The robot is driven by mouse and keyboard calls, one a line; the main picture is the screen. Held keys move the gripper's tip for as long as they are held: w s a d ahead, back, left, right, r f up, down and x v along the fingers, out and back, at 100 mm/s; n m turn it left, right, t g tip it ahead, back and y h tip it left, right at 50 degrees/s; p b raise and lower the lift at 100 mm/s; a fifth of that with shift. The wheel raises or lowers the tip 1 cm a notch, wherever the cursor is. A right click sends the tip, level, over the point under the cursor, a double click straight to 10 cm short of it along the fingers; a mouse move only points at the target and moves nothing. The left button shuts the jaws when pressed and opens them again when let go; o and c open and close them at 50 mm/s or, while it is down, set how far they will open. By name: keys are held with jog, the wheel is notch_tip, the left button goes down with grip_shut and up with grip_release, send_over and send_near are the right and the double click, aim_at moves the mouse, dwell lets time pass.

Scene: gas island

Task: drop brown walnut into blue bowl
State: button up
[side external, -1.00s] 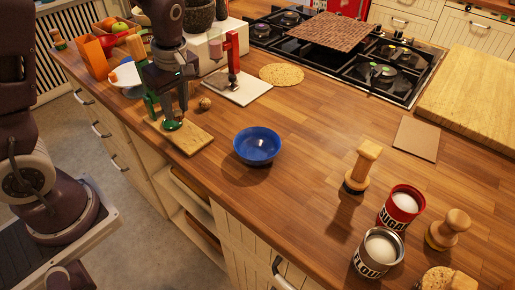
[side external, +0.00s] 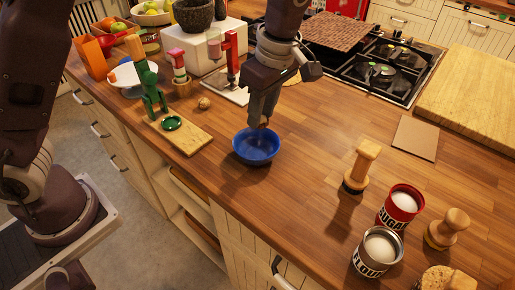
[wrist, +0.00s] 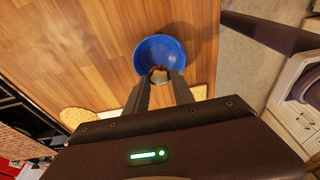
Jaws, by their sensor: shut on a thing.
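The blue bowl (side external: 256,147) stands upright on the wooden counter; it also shows in the wrist view (wrist: 150,48). My gripper (side external: 263,122) points down over the right part of the bowl. Its fingers are shut on a small brown walnut (wrist: 158,76) between the tips, at or just above the bowl's rim height. The walnut is mostly hidden by the fingers in the side external view. Another round brown nut (side external: 204,103) lies on the counter left of the bowl.
A wooden board (side external: 186,137) with a green tool stands left of the bowl. A red device on a white base (side external: 229,90) is behind. A wooden press (side external: 359,168) and sugar tin (side external: 400,207) stand to the right.

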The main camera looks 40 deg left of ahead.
aim_at(264, 133)
jog(key=shift+d+f, duration=0.2)
jog(key=shift+d, duration=0.15)
jog(key=shift+f, duration=2.75)
jog(key=o, duration=1.1)
jog(key=shift+o, duration=0.2)
jog(key=shift+r, duration=0.1)
jog(key=r, duration=0.3)
jog(key=d+r, duration=0.1)
jog(key=r, duration=0.2)
jog(key=shift+d+r, duration=0.15)
jog(key=shift+r, duration=0.25)
